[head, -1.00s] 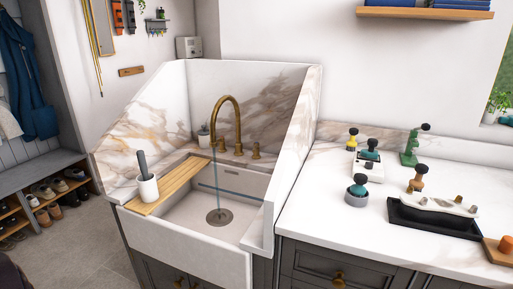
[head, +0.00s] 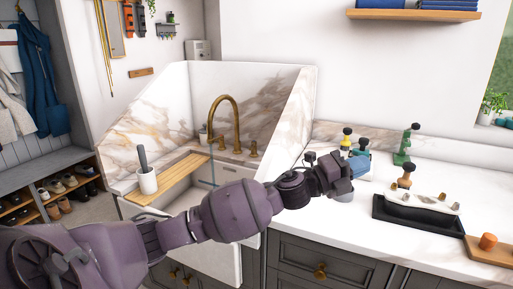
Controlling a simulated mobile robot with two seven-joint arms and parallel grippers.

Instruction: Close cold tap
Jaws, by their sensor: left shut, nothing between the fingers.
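The brass gooseneck tap (head: 237,122) stands at the back of the white sink. A brass handle (head: 254,149) is at its right and another (head: 221,143) close to its left; no marking shows which is cold. A thin stream of water (head: 213,172) falls from the spout; its lower end is hidden behind my arm. My left gripper (head: 345,172) is shut and empty, over the counter right of the sink, well to the right of the tap and apart from the handles. My right gripper is not in view.
A marble side wall (head: 285,110) stands between sink and counter. A wooden board (head: 178,181) with a brush pot (head: 147,181) spans the sink's left. Brushes and small tools, a black tray (head: 425,222) and a green stand (head: 403,150) occupy the right counter.

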